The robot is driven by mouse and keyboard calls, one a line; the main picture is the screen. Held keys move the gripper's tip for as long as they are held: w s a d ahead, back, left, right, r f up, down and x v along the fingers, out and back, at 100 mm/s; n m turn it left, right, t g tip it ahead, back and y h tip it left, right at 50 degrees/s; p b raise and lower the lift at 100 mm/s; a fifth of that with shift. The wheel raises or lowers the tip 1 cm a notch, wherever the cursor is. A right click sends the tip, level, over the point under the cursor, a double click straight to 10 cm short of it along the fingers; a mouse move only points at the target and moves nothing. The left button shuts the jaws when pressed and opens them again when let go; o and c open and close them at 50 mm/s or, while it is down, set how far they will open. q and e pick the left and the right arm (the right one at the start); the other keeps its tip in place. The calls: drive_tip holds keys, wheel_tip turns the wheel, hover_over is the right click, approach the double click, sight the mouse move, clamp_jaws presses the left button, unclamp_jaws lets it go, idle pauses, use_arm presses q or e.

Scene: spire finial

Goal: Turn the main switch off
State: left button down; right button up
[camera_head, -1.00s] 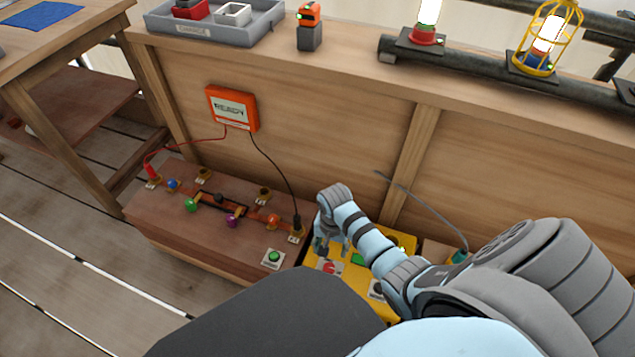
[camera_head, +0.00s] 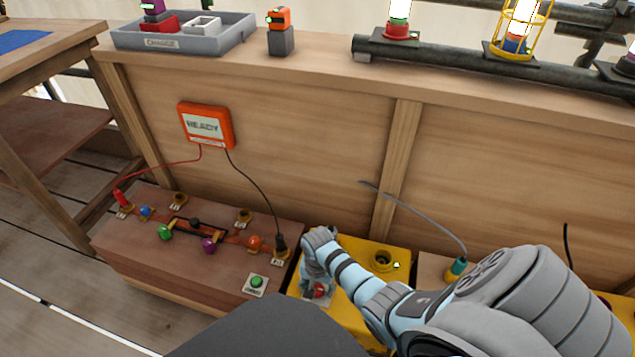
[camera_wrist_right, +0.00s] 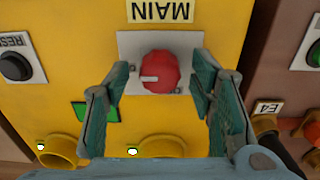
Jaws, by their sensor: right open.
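The main switch is a round red knob (camera_wrist_right: 160,72) on a pale square plate, under an upside-down MAIN label (camera_wrist_right: 160,10) in the right wrist view. A white mark on the knob points left in that view. It sits on the yellow box (camera_head: 348,252), and part of the red knob (camera_head: 319,291) shows in the head view. My right gripper (camera_wrist_right: 167,85) is open, with one teal-padded finger on each side of the knob. There appears to be a gap on both sides. My left gripper is not in view.
A black RESET button (camera_wrist_right: 15,67) is at the wrist view's left, a green button (camera_wrist_right: 314,54) at its right. Yellow sockets (camera_wrist_right: 160,147) lie near the fingers. A brown box (camera_head: 150,250) with cables stands left of the yellow box. An orange READY display (camera_head: 206,125) hangs above.

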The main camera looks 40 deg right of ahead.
drive_tip(key=shift+c, duration=0.4)
drive_tip(key=c, duration=1.1)
